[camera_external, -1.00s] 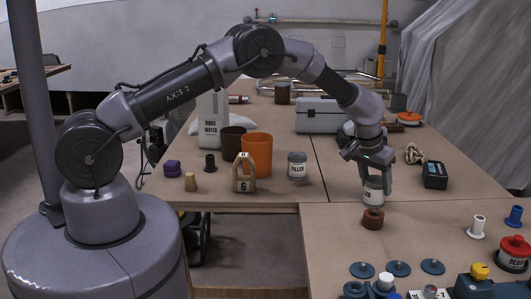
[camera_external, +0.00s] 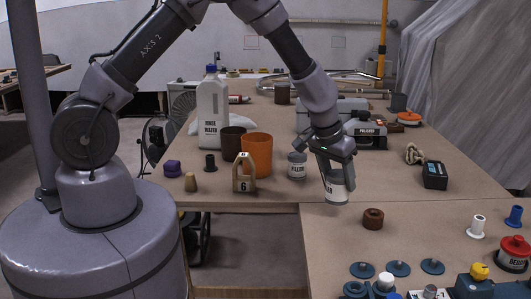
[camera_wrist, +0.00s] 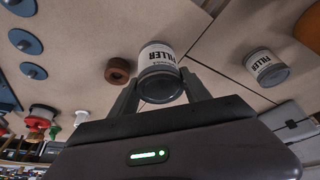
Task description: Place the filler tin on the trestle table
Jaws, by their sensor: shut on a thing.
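My gripper (camera_external: 334,172) is shut on a filler tin (camera_external: 337,190), a small white-labelled tin with a grey lid. It also shows between the fingers in the wrist view (camera_wrist: 158,72). The tin hangs tilted near the front edge of the brown table (camera_external: 275,195); I cannot tell exactly how high it is. A second tin marked FILLER (camera_external: 297,166) stands on that table just left of my gripper, and it shows at the right in the wrist view (camera_wrist: 266,67).
A brown ring (camera_external: 373,218) lies on the nearer board (camera_external: 335,250). A black box (camera_external: 435,175) is at the right. Table space right of the held tin is clear.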

